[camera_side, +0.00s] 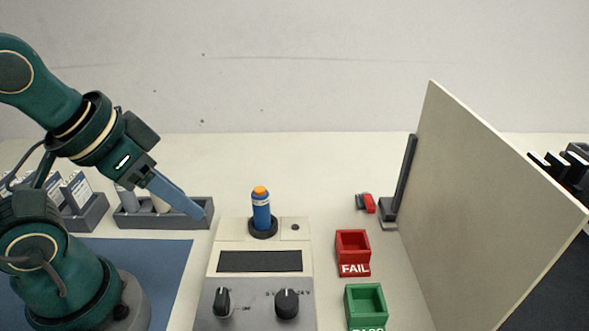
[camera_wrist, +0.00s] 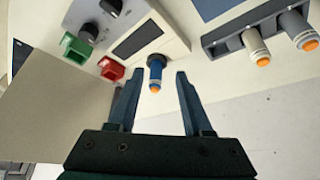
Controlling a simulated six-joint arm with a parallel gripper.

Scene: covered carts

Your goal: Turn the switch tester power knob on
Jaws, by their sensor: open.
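The switch tester (camera_side: 260,258) is a pale box with a dark display and a grey front panel; it also shows in the wrist view (camera_wrist: 172,45). Two black knobs sit on that panel, a left knob (camera_side: 222,300) and a right knob (camera_side: 287,304). A blue switch with an orange top (camera_side: 261,212) stands upright in the tester's round black socket. My gripper (camera_side: 203,214) is open and empty, left of the tester's back end and away from both knobs. In the wrist view the blue switch (camera_wrist: 156,70) appears between the fingertips.
A red FAIL bin (camera_side: 353,250) and a green PASS bin (camera_side: 365,302) stand right of the tester. A tall panel (camera_side: 480,210) rises farther right. A grey rack (camera_side: 135,219) with switches is beside my gripper. A blue mat (camera_side: 170,270) lies at left.

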